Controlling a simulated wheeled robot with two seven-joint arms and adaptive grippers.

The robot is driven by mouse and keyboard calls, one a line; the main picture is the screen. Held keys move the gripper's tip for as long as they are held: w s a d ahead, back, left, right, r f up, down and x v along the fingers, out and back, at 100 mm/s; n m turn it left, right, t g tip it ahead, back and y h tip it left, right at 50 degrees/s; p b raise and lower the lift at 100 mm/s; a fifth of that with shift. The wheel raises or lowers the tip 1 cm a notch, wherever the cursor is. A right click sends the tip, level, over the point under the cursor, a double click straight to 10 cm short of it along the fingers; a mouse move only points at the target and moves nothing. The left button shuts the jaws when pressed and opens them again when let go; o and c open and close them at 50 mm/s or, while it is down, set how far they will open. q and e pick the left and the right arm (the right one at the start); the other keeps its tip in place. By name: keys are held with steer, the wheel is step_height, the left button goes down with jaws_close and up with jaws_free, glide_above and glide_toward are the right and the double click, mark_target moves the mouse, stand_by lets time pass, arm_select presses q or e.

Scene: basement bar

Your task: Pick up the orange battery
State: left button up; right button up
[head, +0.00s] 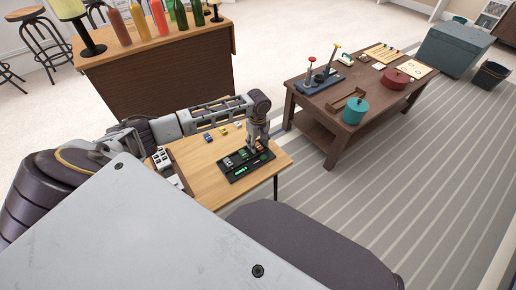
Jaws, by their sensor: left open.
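A small orange battery (261,148) appears at the upper right of a black charger-like tray (236,180) on the small wooden table (200,148). My left gripper (257,147) points down right over it, its fingertips at the battery and partly covering it. The gripper is open. I cannot tell whether its fingers touch the battery. Other small green and dark pieces (228,161) sit in the tray, with green lights along its front. My right gripper does not show.
Small blue and yellow pieces (223,130) lie at the table's back edge. White block-like items (161,158) are at its left. A brown table (335,115) with a teal pot (355,110) stands to the right. A bar counter (160,85) with bottles is behind.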

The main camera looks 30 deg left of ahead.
arm_select(q)
steer(key=shift+f, duration=0.2)
steer(key=shift+c, duration=0.5)
steer(key=c, duration=1)
